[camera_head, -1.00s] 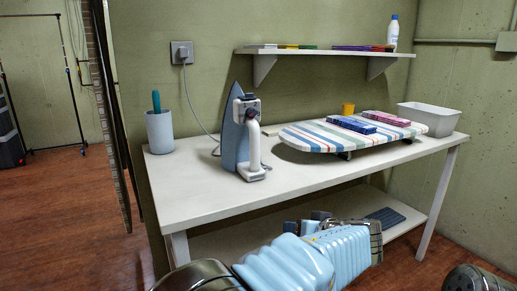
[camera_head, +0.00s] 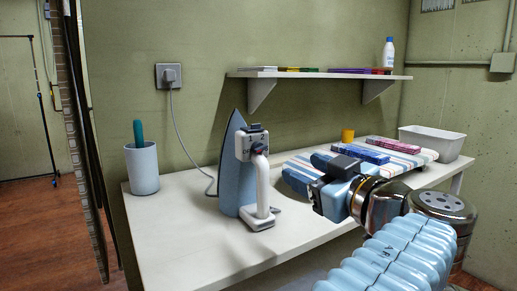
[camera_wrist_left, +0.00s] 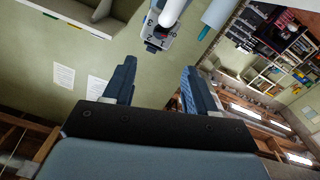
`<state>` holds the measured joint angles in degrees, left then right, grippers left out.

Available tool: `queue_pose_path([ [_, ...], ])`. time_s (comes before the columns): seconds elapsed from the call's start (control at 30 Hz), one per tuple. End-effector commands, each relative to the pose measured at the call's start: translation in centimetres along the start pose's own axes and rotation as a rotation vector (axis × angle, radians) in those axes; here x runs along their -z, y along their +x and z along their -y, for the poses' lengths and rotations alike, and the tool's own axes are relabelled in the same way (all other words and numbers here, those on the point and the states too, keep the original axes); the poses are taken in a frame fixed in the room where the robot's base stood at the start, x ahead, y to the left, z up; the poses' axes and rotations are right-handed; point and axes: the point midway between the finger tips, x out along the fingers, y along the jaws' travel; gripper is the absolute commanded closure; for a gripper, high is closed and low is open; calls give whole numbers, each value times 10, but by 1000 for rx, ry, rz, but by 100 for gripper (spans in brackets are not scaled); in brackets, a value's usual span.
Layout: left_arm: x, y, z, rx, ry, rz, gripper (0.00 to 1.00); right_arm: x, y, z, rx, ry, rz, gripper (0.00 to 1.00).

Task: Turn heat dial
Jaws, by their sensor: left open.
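A blue and white iron (camera_head: 234,165) stands upright on its heel on the white table (camera_head: 180,225). Its heat dial (camera_head: 257,148) sits on the white housing, beside the marks 1 and 2, above the handle. My left gripper (camera_head: 303,170) is open and empty, to the right of the iron and apart from it, in front of the ironing board. In the left wrist view the dial (camera_wrist_left: 155,46) shows upside down, beyond my two open fingers (camera_wrist_left: 157,72). My right gripper is not in view.
A grey cup with a teal handle (camera_head: 143,168) stands left of the iron. The iron's cord (camera_head: 182,137) runs to a wall socket (camera_head: 168,75). A shelf (camera_head: 310,74) hangs above.

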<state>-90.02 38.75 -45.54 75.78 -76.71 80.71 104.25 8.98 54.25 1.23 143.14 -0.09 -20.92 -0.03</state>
Motion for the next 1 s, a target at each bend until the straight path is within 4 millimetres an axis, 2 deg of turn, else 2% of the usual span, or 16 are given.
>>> queue_pose_path([
  [0.17,2,29,1,6,2,0,44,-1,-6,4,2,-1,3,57],
  [0.4,3,86,0,5,3,0,44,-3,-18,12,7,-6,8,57],
  [0.6,2,120,0,3,2,1,44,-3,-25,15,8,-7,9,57],
  [0.8,0,134,0,1,2,1,44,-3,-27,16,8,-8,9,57],
  [1.0,-1,135,0,1,2,1,44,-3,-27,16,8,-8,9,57],
])
